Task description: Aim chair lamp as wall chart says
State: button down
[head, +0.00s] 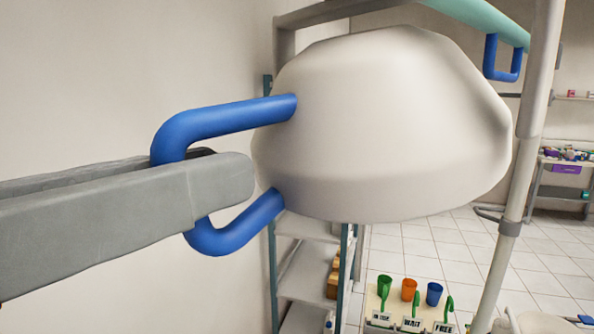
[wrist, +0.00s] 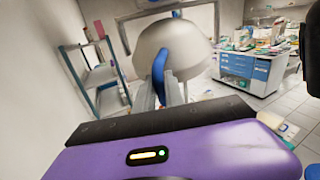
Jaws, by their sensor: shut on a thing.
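The chair lamp's large cream-white head (head: 385,125) fills the middle of the head view. A blue D-shaped handle (head: 228,118) sticks out from its left side. My gripper (head: 215,190) comes in from the left, and its grey fingers are shut around the upright part of the handle. The wrist view shows the lamp head (wrist: 172,48) straight ahead, with the blue handle (wrist: 160,70) between my fingers (wrist: 172,95). The lamp's lit face is not visible. I cannot make out a wall chart in either view.
A pale upright pole (head: 520,150) stands right of the lamp, below a teal arm (head: 475,18) with another blue handle (head: 503,62). A shelf rack (head: 310,265) stands behind. Green, orange and blue cups (head: 409,290) stand below, behind small signs, one reading "WAIT". Blue-drawered cabinets (wrist: 245,70) stand right.

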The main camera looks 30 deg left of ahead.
jog(key=shift+a+r+b, duration=0.1)
jog(key=shift+r+b, duration=0.05)
jog(key=shift+b, duration=0.2)
jog(key=shift+s+r+g, duration=0.15)
jog(key=shift+r+g, duration=0.2)
jog(key=shift+g, duration=0.05)
jog(key=c, duration=1.4)
grip_release()
jog(key=shift+c, duration=0.2)
jog(key=shift+s+b, duration=0.1)
jog(key=shift+b, duration=0.2)
jog(key=s+a+b, duration=0.1)
jog(key=s+b, duration=0.1)
jog(key=s, duration=0.5)
jog(key=shift+s+a+r, duration=0.15)
jog(key=shift+s+r, duration=0.1)
